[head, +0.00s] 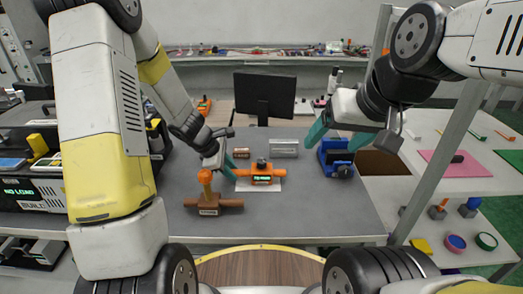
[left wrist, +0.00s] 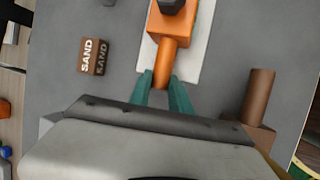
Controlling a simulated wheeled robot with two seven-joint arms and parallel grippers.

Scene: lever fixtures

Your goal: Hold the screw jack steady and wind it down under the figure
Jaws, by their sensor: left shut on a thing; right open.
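The orange screw jack (head: 262,173) stands on a white plate (head: 246,187) at the middle of the table, with a dark hex-like top and a small lit green readout too small to read. In the left wrist view the jack (left wrist: 172,24) shows its rounded orange arm pointing between my fingers. My left gripper (head: 231,163) is shut on that arm; its teal fingers (left wrist: 162,86) lie on either side of it. My right gripper (head: 337,139) is open and empty, raised to the right of the jack, above or in front of a blue fixture.
The blue fixture (head: 335,156) stands at the table's right. A brown fixture with an orange upright (head: 206,190) is close in front of the left gripper. A brown SAND block (left wrist: 92,57) and a grey box (head: 284,147) lie behind. The front right of the table is clear.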

